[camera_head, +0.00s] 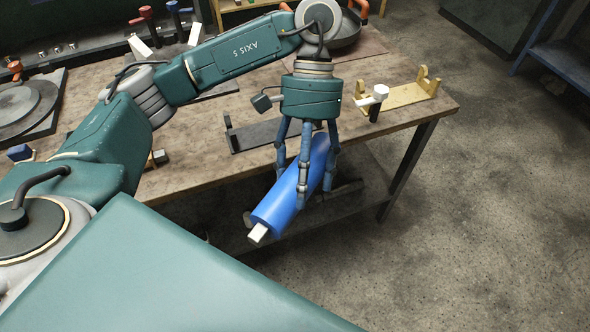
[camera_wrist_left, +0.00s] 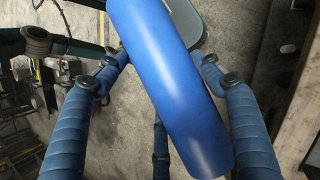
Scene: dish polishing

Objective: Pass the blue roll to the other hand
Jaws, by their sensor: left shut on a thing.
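In the left wrist view the blue roll (camera_wrist_left: 170,80) runs diagonally between the fingers of my left gripper (camera_wrist_left: 165,100). My right gripper is not in either view.
The wooden table (camera_head: 200,140) lies behind the roll. On it stand a dark holder (camera_head: 255,135), a yellow holder (camera_head: 405,98) and a dark pan (camera_head: 343,30). Open concrete floor (camera_head: 480,200) lies to the right. A blue-framed bench (camera_head: 560,60) stands at the far right.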

